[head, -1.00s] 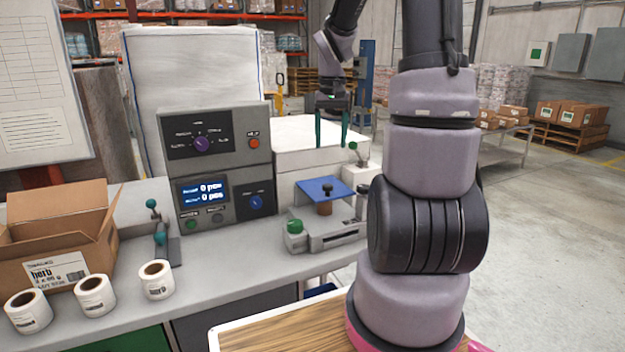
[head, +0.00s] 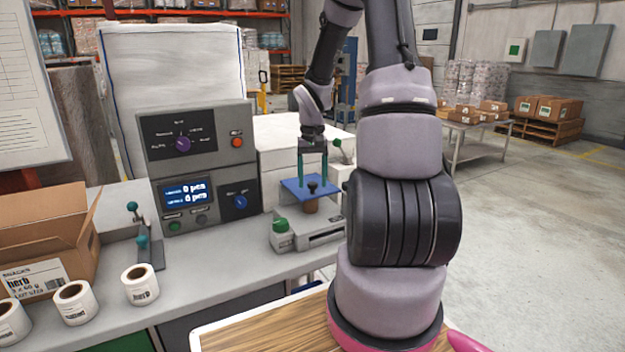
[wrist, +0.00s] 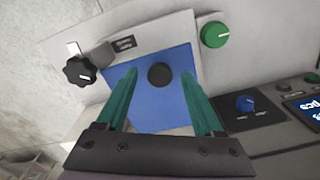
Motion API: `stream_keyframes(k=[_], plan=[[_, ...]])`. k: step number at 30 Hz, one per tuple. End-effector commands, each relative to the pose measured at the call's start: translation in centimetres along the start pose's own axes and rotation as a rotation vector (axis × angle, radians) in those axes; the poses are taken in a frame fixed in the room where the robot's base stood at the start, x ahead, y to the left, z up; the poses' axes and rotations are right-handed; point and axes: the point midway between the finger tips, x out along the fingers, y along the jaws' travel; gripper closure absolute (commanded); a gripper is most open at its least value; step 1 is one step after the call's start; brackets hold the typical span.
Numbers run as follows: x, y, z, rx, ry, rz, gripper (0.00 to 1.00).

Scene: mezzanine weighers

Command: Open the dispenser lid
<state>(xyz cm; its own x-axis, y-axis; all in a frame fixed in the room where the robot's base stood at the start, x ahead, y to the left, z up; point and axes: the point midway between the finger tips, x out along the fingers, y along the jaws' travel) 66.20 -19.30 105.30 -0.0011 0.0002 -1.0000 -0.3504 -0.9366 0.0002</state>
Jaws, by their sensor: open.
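The dispenser on the bench appears to be the low grey unit (head: 318,232); its lid seems to be the blue square plate (head: 291,185) with a black round knob (head: 312,187) on top. The plate looks closed and lies above a brown cylinder (head: 310,206). My gripper (head: 312,182) is open, pointing down just over the plate. In the wrist view the black knob (wrist: 160,75) lies between the two green fingers of my gripper (wrist: 158,78), over the blue plate (wrist: 165,108). I cannot tell whether the fingers touch the knob.
A green knob (head: 281,225) and a dark lobed knob (wrist: 79,72) sit close to the plate. A control console (head: 200,170) stands to the left. Label rolls (head: 140,285) and an open carton (head: 45,240) are farther left.

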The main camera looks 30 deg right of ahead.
Motion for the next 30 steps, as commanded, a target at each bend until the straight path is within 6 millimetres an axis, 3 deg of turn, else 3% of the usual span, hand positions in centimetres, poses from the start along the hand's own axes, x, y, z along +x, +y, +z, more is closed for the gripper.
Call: stream_keyframes(k=[8, 9, 14, 15, 30], plan=[[0.23, 0.0, -0.02, 0.0, 0.001, 0.0, 0.31], [0.23, 0.0, -0.02, 0.0, 0.001, 0.0, 0.35], [0.21, 0.0, -0.02, 0.0, 0.001, 0.0, 0.96], [0.21, -0.01, -0.02, 0.0, 0.001, 0.0, 1.0], [0.19, 0.0, -0.04, 0.0, 0.002, 0.0, 1.0]])
